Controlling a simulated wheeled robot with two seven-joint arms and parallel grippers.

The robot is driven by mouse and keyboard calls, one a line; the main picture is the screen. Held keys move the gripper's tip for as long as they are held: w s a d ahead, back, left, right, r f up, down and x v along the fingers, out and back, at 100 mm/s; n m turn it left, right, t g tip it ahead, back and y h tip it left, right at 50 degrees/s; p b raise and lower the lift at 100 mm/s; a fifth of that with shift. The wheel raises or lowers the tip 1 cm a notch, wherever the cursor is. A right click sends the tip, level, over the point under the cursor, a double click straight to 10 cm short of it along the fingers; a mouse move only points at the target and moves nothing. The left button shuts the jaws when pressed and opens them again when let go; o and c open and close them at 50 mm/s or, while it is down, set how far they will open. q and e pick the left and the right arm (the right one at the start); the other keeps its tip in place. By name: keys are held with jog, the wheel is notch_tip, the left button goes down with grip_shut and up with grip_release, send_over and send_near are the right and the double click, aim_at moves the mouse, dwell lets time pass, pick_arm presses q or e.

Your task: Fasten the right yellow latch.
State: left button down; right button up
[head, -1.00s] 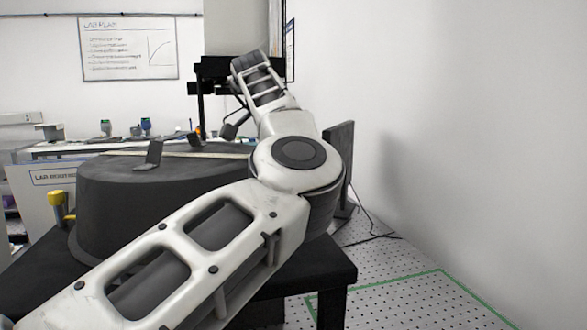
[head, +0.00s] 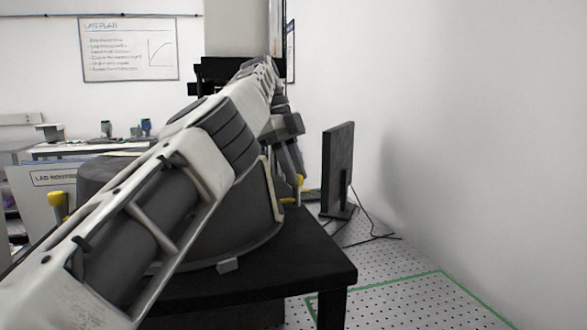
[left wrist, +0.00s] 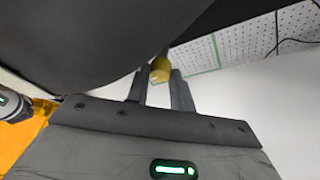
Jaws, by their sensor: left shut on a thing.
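The right yellow latch (head: 300,183) stands at the right side of the dark round interferometer housing (head: 235,235), mostly behind my left arm. My left gripper (head: 296,172) reaches down to it at the housing's right edge. In the left wrist view, the latch's yellow knob (left wrist: 160,68) sits between the fingertips of the left gripper (left wrist: 160,80), which is shut on it. The lower part of the latch is hidden. Another yellow latch (head: 58,206) shows at the housing's left side. My right gripper is not in view.
The housing stands on a black table (head: 310,265). A dark upright monitor (head: 338,168) with a cable stands just right of the latch. A perforated floor with a green line (head: 440,277) and a white wall lie to the right. A bench is at the back left.

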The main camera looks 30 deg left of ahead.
pick_arm(q)
jog(key=shift+m, duration=0.3)
dwell(0.4)
jog(key=c, duration=1.2)
grip_release()
jog(key=shift+a, duration=0.1)
